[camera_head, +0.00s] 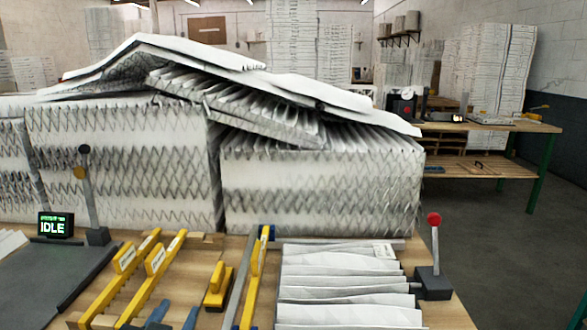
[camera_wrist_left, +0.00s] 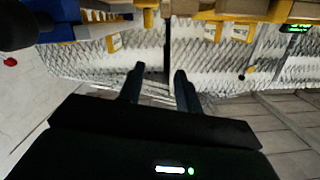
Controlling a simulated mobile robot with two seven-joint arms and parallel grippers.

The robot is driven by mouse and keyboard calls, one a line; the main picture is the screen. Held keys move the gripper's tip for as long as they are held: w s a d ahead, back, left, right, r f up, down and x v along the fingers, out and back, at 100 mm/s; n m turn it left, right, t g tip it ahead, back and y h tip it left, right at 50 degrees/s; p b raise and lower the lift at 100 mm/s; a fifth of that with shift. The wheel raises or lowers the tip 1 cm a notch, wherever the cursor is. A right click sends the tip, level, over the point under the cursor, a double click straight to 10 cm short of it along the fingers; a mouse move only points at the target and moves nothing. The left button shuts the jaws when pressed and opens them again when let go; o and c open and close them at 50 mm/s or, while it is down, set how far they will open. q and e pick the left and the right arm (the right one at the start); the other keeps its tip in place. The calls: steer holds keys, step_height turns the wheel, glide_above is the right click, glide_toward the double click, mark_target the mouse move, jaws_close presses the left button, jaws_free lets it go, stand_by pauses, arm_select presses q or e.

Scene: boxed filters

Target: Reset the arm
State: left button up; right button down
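My left gripper (camera_head: 174,316) shows only as two blue-grey fingertips at the bottom edge of the head view, over the workbench (camera_head: 205,245) and close to the yellow tools. In the left wrist view the left gripper (camera_wrist_left: 158,84) has its two fingers apart, with nothing held between them. Its view is upside down, with pleated filter blocks beyond the fingers. My right gripper is in neither view.
Large pleated filter blocks (camera_head: 320,190) stand behind, with loose sheets on top. Yellow rails (camera_head: 130,280), a yellow-handled tool (camera_head: 218,288) and flat white filters (camera_head: 340,290) lie in front. Levers stand left and right (camera_head: 434,250). A display (camera_head: 55,225) reads IDLE.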

arm_select(q)
steer(key=s+a+f+g, duration=0.2)
steer(key=s+f+g, duration=1.1)
steer(key=s+f, duration=0.7)
steer(key=w+d+f+t+h+p, duration=0.2)
steer(key=w+d+f+t+h, duration=0.1)
steer(key=w+d+t, duration=0.3)
steer(key=shift+d+f+t, duration=0.15)
steer(key=shift+f+t, duration=0.3)
steer(key=shift+t, duration=0.05)
